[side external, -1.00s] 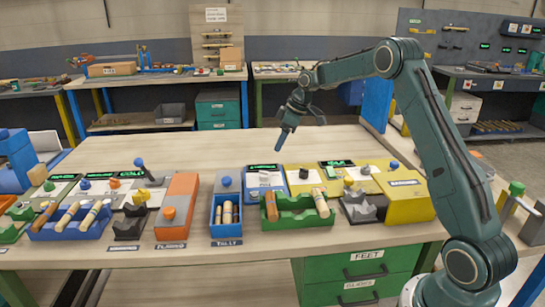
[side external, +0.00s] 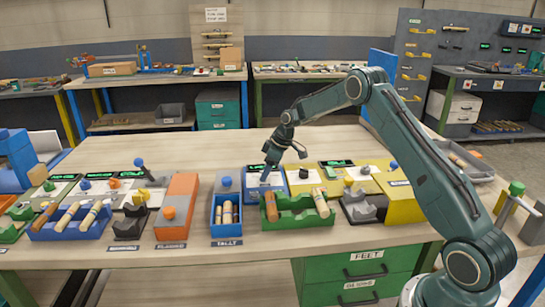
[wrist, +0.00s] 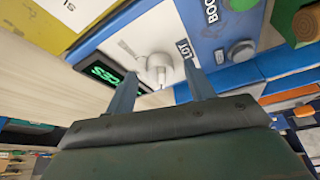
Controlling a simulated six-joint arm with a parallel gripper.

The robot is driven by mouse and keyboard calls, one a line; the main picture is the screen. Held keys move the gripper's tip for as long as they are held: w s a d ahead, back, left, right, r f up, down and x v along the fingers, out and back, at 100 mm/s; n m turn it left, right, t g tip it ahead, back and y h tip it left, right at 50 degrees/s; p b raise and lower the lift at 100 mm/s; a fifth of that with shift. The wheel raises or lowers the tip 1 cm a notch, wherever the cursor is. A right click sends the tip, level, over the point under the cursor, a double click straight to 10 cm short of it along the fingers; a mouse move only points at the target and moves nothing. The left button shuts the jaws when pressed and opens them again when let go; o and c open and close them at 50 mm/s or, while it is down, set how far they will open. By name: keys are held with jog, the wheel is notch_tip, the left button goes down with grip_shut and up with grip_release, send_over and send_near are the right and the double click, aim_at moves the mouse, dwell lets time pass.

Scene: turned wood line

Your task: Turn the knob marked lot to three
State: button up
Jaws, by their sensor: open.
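In the wrist view, a pale round knob (wrist: 160,66) with a short pointer sits on the white face of a blue-edged panel (wrist: 228,30). My gripper (wrist: 159,76) is open, with one blue finger on each side of the knob; contact cannot be told. In the side external view, my gripper (side external: 269,174) is low over the blue-edged panel (side external: 281,182), and the knob is not clearly visible.
A green tray (side external: 296,220) with wooden pieces stands in front of the panel, and a blue bin (side external: 225,228) with pieces is to its left. A yellow box (side external: 400,205) is on the right. The bench behind (side external: 215,150) is clear.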

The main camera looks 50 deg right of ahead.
jog(key=shift+w+a+f, duration=0.1)
jog(key=shift+w+f, duration=0.05)
jog(key=shift+f, duration=0.25)
jog(key=c, duration=1)
